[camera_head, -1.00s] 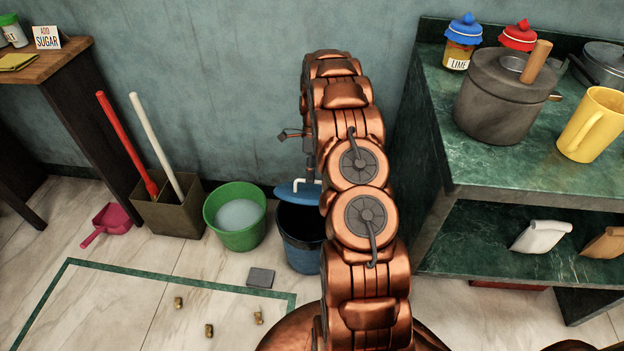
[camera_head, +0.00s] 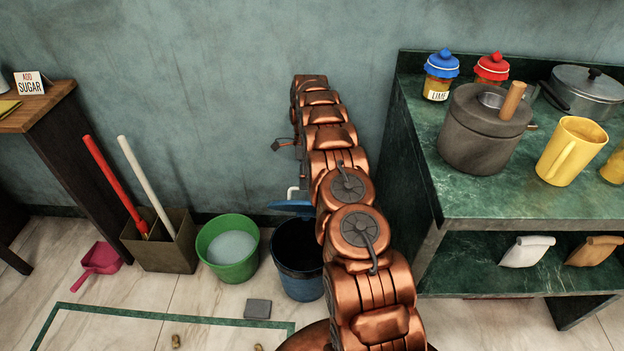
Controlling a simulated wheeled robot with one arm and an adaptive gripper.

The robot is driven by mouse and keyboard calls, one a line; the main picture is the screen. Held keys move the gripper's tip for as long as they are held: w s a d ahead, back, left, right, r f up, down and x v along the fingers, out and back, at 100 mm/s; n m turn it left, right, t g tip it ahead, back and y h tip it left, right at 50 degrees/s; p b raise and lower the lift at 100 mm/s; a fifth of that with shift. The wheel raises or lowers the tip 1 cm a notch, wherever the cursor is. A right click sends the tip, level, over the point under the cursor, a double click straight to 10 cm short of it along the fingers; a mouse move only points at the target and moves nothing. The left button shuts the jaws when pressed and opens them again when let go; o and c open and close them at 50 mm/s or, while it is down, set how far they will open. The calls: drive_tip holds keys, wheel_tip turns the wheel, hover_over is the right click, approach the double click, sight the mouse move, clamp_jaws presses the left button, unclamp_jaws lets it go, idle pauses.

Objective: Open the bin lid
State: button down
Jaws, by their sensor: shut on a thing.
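The blue bin (camera_head: 298,283) stands on the floor by the wall, partly behind my arm. Its dark opening shows. The blue lid (camera_head: 287,206) is raised at the back of the bin, clear of the front rim. A white handle (camera_head: 292,192) sticks up from the lid. My gripper (camera_head: 303,178) is mostly hidden behind my copper arm, close to the handle. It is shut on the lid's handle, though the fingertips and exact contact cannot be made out.
A green bucket (camera_head: 228,248) stands just left of the bin, near a brown box (camera_head: 160,250) with red and white sticks. A green shelf unit (camera_head: 470,203) with a pot and jars is on the right. A grey slab (camera_head: 257,309) lies in front.

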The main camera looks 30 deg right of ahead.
drive_tip(key=shift+w+d+f, duration=0.15)
drive_tip(key=shift+d+f, duration=0.15)
drive_tip(key=shift+f, duration=0.45)
drive_tip(key=c, duration=0.8)
unclamp_jaws()
drive_tip(key=shift+w+f, duration=0.1)
drive_tip(key=shift+w, duration=0.05)
drive_tip(key=shift+o, duration=0.2)
drive_tip(key=shift+w+f, duration=0.15)
drive_tip(key=shift+f, duration=0.05)
drive_tip(key=shift+s+a+r, duration=0.1)
drive_tip(key=shift+s+r, duration=0.1)
drive_tip(key=shift+r, duration=0.3)
drive_tip(key=c, duration=0.4)
drive_tip(key=shift+c, duration=0.2)
drive_tip(key=shift+r, duration=0.15)
